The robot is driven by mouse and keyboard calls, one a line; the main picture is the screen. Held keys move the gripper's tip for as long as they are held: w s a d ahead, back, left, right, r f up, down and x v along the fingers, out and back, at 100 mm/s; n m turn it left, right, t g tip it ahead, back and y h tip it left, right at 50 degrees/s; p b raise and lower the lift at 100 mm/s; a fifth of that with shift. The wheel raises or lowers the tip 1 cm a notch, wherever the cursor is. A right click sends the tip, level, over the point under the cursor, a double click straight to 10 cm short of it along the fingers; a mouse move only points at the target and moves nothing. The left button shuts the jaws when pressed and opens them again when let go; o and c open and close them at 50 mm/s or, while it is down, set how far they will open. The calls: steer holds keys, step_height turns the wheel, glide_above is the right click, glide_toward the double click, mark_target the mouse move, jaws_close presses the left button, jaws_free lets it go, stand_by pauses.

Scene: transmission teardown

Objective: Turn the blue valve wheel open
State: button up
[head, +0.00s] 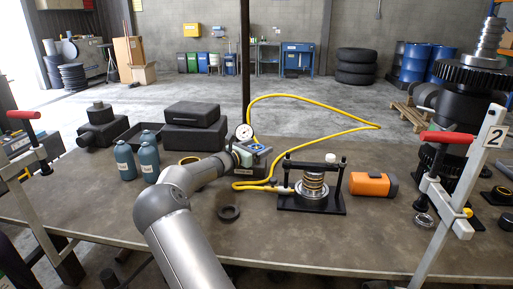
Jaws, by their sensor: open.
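My arm reaches from the bottom of the head view up to a small grey hydraulic unit (256,160) on the workbench. My gripper (232,156) is at the left side of this unit, small and partly hidden by my own wrist. It is open. A round white pressure gauge (244,132) stands on top of the unit. A yellow hose (318,135) runs from the unit.
A black press fixture with a coil spring (313,186) and an orange tool (374,185) are to the right. Teal bottles (148,160) and black cases (193,127) are left. Red-handled clamps (447,137) flank the workbench (290,235).

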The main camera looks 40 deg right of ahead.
steer(key=c, duration=1)
steer(key=shift+f+b, duration=0.1)
steer(key=shift+b, duration=0.35)
